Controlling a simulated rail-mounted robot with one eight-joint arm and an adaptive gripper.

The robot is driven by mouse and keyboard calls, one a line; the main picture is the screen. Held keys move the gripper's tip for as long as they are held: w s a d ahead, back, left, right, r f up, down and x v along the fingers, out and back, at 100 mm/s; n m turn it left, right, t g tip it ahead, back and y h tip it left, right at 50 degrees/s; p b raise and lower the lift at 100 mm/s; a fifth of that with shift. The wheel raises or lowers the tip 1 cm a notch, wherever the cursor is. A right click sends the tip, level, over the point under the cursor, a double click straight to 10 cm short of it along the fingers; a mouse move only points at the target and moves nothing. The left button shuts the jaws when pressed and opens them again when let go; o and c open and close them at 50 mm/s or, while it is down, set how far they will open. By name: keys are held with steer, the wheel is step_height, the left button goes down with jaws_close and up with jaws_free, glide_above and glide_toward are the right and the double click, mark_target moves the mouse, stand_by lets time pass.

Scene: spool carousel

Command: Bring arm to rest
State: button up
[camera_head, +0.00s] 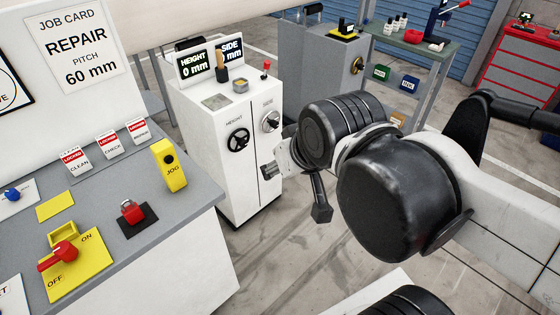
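My arm comes in from the right, with large black joints and white links. My gripper (294,192) is at its end, in front of the white cabinet's right side and above the floor. Its two dark fingertips look spread apart, one at the left beside the cabinet and one hanging lower right. Nothing shows between them. The gripper's body is partly hidden behind the black wrist joint. I cannot tell whether the left fingertip touches the cabinet.
The white cabinet (212,160) has a handwheel, a knob and displays reading 0 mm. The grey console (150,235) at left carries a yellow JOG pendant (170,165), red switches and LOCKED tags. A green-topped bench (440,52) and red drawers (520,65) stand behind. Floor below my gripper is clear.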

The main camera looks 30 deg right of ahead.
steer(key=shift+f, duration=0.1)
step_height(320, 180, down, 6)
steer(key=b, duration=0.5)
steer(key=shift+b, duration=0.4)
steer(key=shift+r, duration=0.2)
steer(key=shift+o, duration=0.4)
